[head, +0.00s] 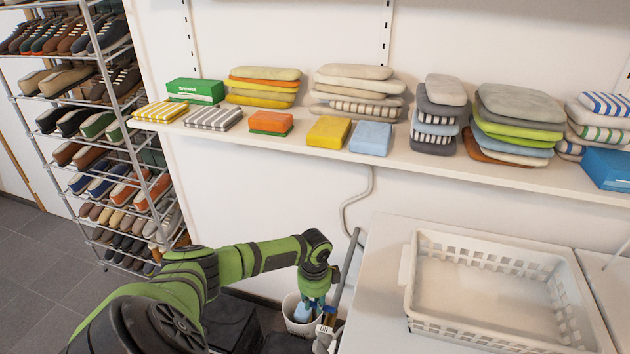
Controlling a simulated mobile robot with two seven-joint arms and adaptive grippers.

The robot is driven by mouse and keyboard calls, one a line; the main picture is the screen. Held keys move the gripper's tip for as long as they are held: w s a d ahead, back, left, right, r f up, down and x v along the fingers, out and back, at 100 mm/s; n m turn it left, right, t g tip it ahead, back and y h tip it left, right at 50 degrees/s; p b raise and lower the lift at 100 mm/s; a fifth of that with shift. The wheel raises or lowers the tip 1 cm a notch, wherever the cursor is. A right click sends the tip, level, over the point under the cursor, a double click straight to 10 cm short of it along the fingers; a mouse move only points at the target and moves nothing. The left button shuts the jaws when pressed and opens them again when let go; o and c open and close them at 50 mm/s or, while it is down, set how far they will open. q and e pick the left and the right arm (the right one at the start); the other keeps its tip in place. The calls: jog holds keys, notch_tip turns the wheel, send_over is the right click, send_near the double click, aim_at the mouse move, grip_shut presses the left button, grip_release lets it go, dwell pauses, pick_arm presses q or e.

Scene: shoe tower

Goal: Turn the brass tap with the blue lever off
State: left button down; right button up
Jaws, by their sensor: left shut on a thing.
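My left arm comes in from the lower left, and its gripper (317,302) points down in the gap beside the white machine. A bit of brass-coloured tap (331,311) shows just beside the fingers. My right gripper is not in view.
A pale bucket (293,322) with something light blue in it stands below the gripper. A grey pipe (347,266) runs close on its right. A white basket (490,300) sits on the machine. A shelf of folded cloths (470,172) crosses above; a shoe rack (110,150) stands left.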

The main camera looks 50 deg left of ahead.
aim_at(315, 305)
pick_arm(q)
jog(key=c, duration=1)
grip_release()
jog(key=shift+c, duration=0.2)
jog(key=shift+r, duration=0.15)
notch_tip(315, 305, up, 12)
jog(key=shift+f, duration=0.2)
